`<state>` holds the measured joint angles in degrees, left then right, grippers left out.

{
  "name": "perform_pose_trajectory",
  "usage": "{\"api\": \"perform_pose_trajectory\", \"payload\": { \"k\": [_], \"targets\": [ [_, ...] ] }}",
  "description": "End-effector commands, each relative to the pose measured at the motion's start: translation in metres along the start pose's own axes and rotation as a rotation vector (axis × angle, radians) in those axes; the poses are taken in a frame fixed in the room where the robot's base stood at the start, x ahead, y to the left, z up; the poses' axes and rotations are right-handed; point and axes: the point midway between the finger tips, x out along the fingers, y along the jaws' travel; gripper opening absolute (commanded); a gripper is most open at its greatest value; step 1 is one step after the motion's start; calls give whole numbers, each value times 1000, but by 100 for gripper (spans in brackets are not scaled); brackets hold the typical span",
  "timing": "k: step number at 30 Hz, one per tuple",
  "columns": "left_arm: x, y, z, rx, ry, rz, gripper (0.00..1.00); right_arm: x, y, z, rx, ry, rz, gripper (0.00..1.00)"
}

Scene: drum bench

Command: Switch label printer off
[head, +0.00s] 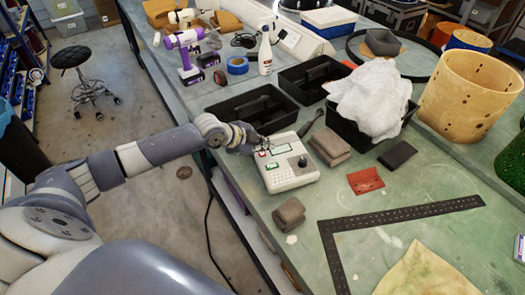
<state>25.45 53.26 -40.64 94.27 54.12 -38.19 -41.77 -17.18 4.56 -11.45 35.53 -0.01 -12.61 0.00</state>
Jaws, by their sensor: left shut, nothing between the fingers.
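The label printer (290,174) is a pale, boxy device near the front left edge of the green bench. Its top carries a green display, small coloured parts and a dark round knob (302,161). My left arm reaches in from the left, and my left gripper (262,147) is shut and empty at the printer's back left corner, close to a small red part there. I cannot tell whether the fingertips touch it. The switch's position is too small to read. My right gripper is not in view.
Black trays (252,109) stand behind the printer, one heaped with white cloth (370,98). Folded brown cloths (330,146) lie to its right. A wooden drum shell (470,93) stands at right.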

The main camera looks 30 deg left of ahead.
Motion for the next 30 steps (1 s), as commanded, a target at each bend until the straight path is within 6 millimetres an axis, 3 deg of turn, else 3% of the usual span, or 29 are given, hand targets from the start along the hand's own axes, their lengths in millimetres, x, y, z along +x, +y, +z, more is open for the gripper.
{"api": "perform_pose_trajectory", "payload": {
  "k": [11,30],
  "targets": [
    [-3,-2,-2,0,0,0,0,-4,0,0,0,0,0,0],
    [-43,-31,-32,0,0,0,0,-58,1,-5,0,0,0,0]
  ]
}}
